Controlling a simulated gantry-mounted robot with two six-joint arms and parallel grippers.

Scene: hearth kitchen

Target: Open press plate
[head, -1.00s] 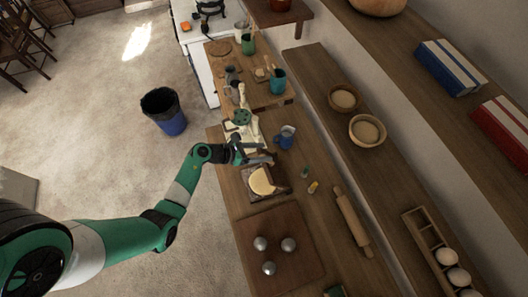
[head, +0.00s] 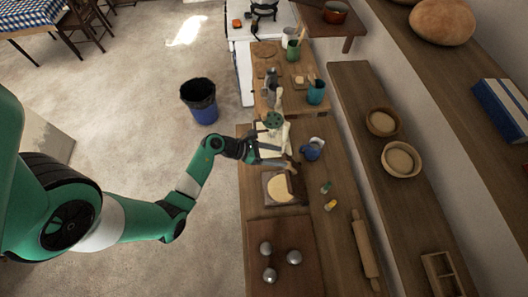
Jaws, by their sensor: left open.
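The press (head: 270,188) appears to be the dark square wooden piece on the counter, with a round cream disc (head: 280,189) on it. A brown bar-like part (head: 294,168) shows at its far right, but I cannot tell whether it is the plate or a handle. My left gripper (head: 284,155) is open just beyond the press's far edge, its fingers pointing right. I cannot tell whether a finger touches the brown part. Nothing shows between the fingers. My right gripper is not in view.
A blue jug (head: 312,149) stands just right of the gripper, and a green-topped item (head: 273,121) beyond it. A board with metal balls (head: 281,222) is nearer. A shelf with bowls (head: 401,159) runs along the right.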

